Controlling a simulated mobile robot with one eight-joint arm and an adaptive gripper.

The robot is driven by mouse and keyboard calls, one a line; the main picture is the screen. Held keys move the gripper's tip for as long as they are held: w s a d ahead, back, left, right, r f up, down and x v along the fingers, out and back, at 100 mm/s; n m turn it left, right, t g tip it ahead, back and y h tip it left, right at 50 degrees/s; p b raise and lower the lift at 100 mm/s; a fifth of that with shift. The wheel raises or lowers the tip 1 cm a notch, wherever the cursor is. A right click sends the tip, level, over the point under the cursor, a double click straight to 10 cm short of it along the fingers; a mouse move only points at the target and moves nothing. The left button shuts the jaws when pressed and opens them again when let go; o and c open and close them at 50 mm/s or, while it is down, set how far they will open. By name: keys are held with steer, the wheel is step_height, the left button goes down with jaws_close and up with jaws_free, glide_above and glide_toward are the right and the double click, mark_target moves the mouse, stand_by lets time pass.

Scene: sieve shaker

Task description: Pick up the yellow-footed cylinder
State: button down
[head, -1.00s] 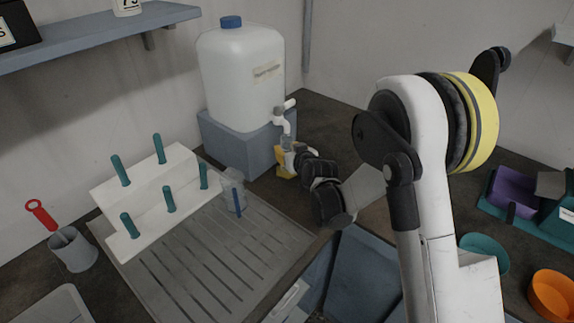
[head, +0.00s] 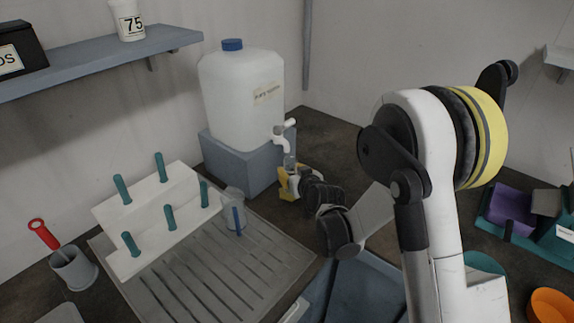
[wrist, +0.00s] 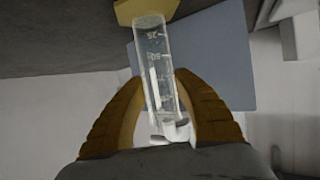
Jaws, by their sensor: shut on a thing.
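The yellow-footed cylinder (wrist: 155,62) is a clear graduated tube with marks on its side. Its yellow foot (wrist: 146,9) shows at the top edge of the wrist view. My gripper (wrist: 165,105) is shut on the tube, with one tan finger on each side of it. In the head view my gripper (head: 301,184) is low beside the carboy's blue-grey stand, near the tap, and the foot (head: 284,183) shows as a yellow patch. My gripper hides part of the cylinder there. I cannot tell whether the foot touches the counter.
A white carboy (head: 243,100) with a tap (head: 284,132) stands on a blue-grey block (head: 240,165), close to the cylinder. To the left are a grooved drainboard (head: 205,270), a clear beaker (head: 233,200) and a white peg rack (head: 150,205). A blue-grey basin (head: 362,285) lies in front.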

steer(key=s, duration=0.1)
steer(key=s+d, duration=0.1)
steer(key=s, duration=0.2)
steer(key=shift+d+p, duration=0.3)
steer(key=shift+p, duration=0.1)
step_height(320, 180, up, 19)
steer(key=p, duration=0.9)
steer(key=shift+s, duration=0.2)
steer(key=shift+d+f, duration=0.1)
